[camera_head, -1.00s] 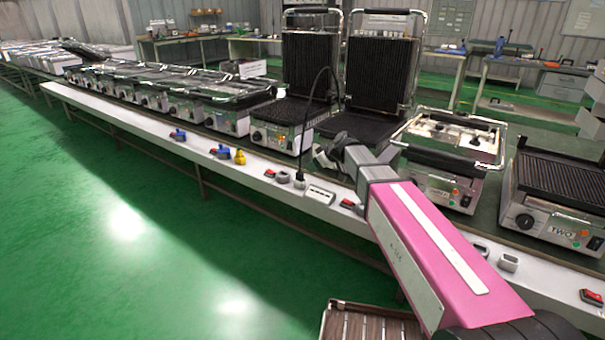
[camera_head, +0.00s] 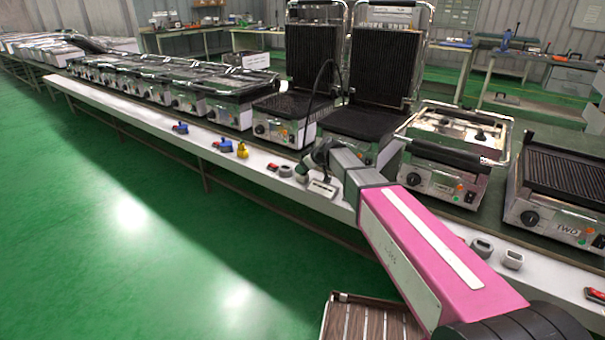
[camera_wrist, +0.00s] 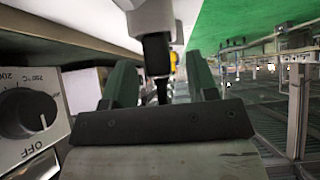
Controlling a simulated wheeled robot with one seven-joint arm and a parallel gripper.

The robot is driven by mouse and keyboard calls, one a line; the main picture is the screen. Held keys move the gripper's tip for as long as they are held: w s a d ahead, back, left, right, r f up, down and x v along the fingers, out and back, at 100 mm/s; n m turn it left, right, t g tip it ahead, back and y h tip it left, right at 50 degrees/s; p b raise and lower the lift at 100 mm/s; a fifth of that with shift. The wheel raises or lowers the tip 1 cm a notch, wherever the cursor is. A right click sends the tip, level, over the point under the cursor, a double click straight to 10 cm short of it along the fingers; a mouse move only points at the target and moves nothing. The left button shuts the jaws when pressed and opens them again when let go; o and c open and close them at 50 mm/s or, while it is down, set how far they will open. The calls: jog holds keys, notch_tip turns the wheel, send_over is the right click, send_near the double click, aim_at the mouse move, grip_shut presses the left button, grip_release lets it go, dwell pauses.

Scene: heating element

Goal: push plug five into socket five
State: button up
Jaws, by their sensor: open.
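My gripper (camera_head: 318,157) is just above the white bench edge, in front of the open contact grills. In the wrist view, its two green fingers (camera_wrist: 160,82) stand apart, one on each side of a black plug (camera_wrist: 157,55). I cannot tell whether either finger touches the plug. The plug's far end meets a pale grey socket body (camera_wrist: 152,18); how deep it sits I cannot tell. Its black cable (camera_head: 311,92) arcs up beside the grill in the head view, where the gripper hides the plug. No number five is readable.
A grey-white socket block (camera_head: 322,188) lies on the bench below my gripper. A red switch (camera_head: 272,167), a yellow connector (camera_head: 242,150) and blue connectors (camera_head: 222,145) lie to the left. Grey sockets (camera_head: 482,247) lie to the right. A grill with a dial (camera_wrist: 30,112) is close beside the gripper.

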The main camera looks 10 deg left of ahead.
jog(key=shift+w+a+f, duration=0.2)
jog(key=shift+a+f, duration=0.2)
grip_shut()
jog(key=shift+r, duration=0.1)
